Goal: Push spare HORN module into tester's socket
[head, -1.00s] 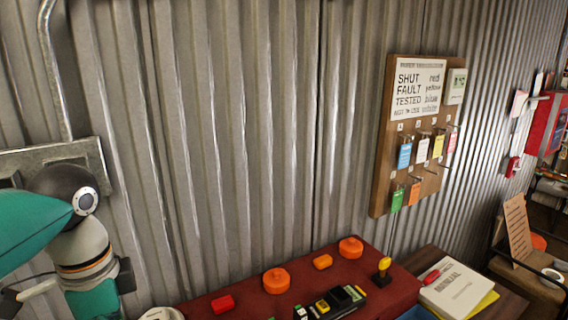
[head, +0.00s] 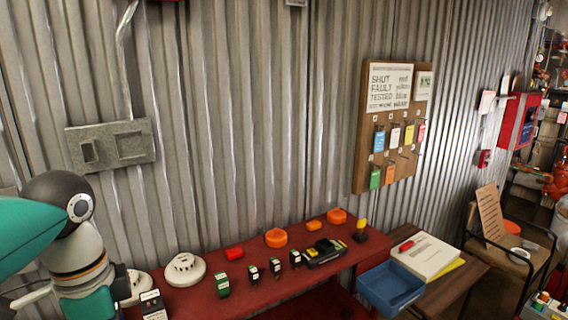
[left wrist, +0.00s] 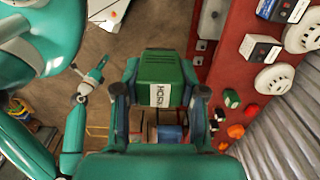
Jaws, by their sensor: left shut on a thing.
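My left gripper (left wrist: 160,103) is shut on the green HORN module (left wrist: 160,78), its white label facing the camera in the left wrist view. The module is held up clear of the red bench (left wrist: 223,65). In the head view my left arm shows at the left edge, but its gripper is out of frame. A black and yellow device (head: 326,251) lies on the bench; I cannot tell whether it is the tester, and no socket is clear. In the left wrist view my right gripper (left wrist: 97,72) appears small at the left, its jaw state unclear.
Several small modules stand on the bench, one of them green (head: 222,285). White detectors (head: 185,268), orange caps (head: 276,237) and a black box with a white label (head: 153,304) are there too. A blue tray (head: 390,287) and a manual (head: 425,257) lie to the right.

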